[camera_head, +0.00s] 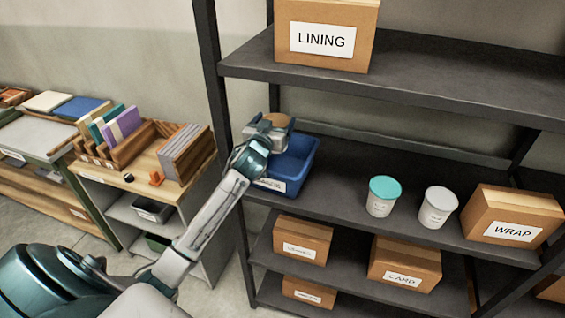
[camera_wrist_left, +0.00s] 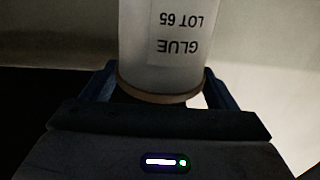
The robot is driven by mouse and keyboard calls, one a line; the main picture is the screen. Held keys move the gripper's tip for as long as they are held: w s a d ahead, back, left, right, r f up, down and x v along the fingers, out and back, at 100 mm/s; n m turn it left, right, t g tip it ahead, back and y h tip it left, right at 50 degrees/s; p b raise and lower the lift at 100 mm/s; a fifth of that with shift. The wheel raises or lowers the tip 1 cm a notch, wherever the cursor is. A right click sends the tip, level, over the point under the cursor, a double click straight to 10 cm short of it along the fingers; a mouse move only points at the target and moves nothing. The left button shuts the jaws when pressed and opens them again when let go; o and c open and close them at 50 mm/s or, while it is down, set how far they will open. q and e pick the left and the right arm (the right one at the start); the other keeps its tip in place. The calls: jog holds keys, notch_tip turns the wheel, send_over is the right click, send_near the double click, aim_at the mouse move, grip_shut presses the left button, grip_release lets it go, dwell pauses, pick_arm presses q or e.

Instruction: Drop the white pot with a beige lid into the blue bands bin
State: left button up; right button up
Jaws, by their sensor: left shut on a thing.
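My left gripper (camera_head: 266,128) is shut on the white pot with a beige lid. Mostly the beige lid (camera_head: 279,120) shows in the head view, above the back left part of the blue bin (camera_head: 300,162). In the left wrist view the white pot (camera_wrist_left: 168,72) has a label reading GLUE LOT 65, upside down in the picture, with a beige rim by the fingers. The blue bin stands at the left end of the middle shelf. My arm partly hides its front label, which I cannot read. My right gripper is not in view.
A teal-lidded pot (camera_head: 382,197) and a white-lidded pot (camera_head: 437,207) stand to the right on the shelf (camera_head: 340,170). A WRAP box (camera_head: 511,216) is further right. A dark shelf post (camera_head: 212,70) rises left of the bin, and the upper shelf (camera_head: 440,85) bears a LINING box (camera_head: 330,38).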

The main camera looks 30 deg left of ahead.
pick_arm(q)
jog(key=shift+s+d+f+b, duration=0.1)
jog(key=shift+s+f+b, duration=0.25)
jog(key=shift+f+b, duration=0.25)
jog(key=shift+s+d+f+b, duration=0.1)
jog(key=shift+s+f+b, duration=0.2)
jog(key=shift+f+b, duration=0.25)
jog(key=shift+w+a+f+b, duration=0.1)
jog(key=shift+w+f+b, duration=0.1)
jog(key=shift+f+b, duration=0.25)
jog(key=shift+w+f+b, duration=0.15)
jog(key=shift+f+b, duration=0.1)
jog(key=shift+f, duration=0.75)
jog(key=shift+r, duration=0.1)
jog(key=shift+s, duration=0.1)
jog(key=o, duration=0.9)
jog(key=shift+c, duration=0.2)
jog(key=o, duration=0.4)
jog(key=shift+c, duration=0.2)
jog(key=shift+o, duration=0.2)
jog(key=shift+s+b, duration=0.3)
jog(key=shift+b, duration=0.1)
jog(key=b+v, duration=0.3)
jog(key=v, duration=0.7)
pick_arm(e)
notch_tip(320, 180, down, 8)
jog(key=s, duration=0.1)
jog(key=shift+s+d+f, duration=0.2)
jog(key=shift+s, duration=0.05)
